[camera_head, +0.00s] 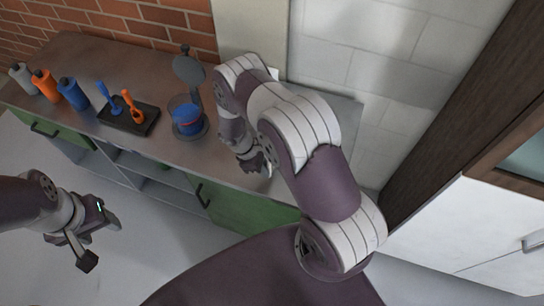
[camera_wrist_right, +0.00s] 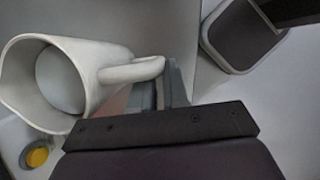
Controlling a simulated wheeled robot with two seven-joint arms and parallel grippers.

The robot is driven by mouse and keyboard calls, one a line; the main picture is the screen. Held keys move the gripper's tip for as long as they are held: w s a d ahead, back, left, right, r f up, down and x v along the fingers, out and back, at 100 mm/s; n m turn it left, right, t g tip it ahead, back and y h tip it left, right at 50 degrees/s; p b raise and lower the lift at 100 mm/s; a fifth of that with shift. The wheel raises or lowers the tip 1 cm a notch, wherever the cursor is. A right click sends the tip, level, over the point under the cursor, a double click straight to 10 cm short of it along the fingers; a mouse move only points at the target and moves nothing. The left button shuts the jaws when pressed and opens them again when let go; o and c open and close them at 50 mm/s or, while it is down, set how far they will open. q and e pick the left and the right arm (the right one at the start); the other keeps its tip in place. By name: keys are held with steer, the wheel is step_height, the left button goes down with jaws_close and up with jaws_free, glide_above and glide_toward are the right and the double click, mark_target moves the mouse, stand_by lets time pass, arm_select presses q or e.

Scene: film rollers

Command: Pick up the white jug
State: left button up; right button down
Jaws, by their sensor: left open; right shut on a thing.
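The white jug (camera_wrist_right: 98,55) shows in the right wrist view at the left, with its open mouth facing left and its handle pointing right. My right gripper (camera_wrist_right: 172,85) is shut on the jug's handle. In the head view my right gripper (camera_head: 257,162) is over the right part of the counter, and my arm hides most of the jug there. My left gripper (camera_head: 98,240) is open and empty, in front of the counter at the lower left and away from it.
The counter (camera_head: 165,150) carries a blue container (camera_head: 187,118) on a stand, a dark tray (camera_head: 140,125) with blue and orange tools, and blue (camera_head: 73,94), orange (camera_head: 46,85) and white (camera_head: 21,76) bottles. A white cabinet (camera_head: 470,235) stands at the right. The floor in front is clear.

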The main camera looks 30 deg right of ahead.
steer(key=shift+r, duration=0.1)
steer(key=shift+w+r, duration=0.1)
steer(key=shift+r, duration=0.15)
steer(key=r, duration=0.1)
steer(key=r+b, duration=0.2)
steer(key=shift+s+a+r, duration=0.25)
steer(key=shift+s+r, duration=0.1)
steer(key=s+a+r+b, duration=0.2)
steer(key=s+a+r, duration=0.3)
steer(key=s, duration=0.4)
steer(key=shift+s+a+r, duration=0.2)
steer(key=shift+a+r, duration=0.1)
steer(key=shift+r, duration=0.55)
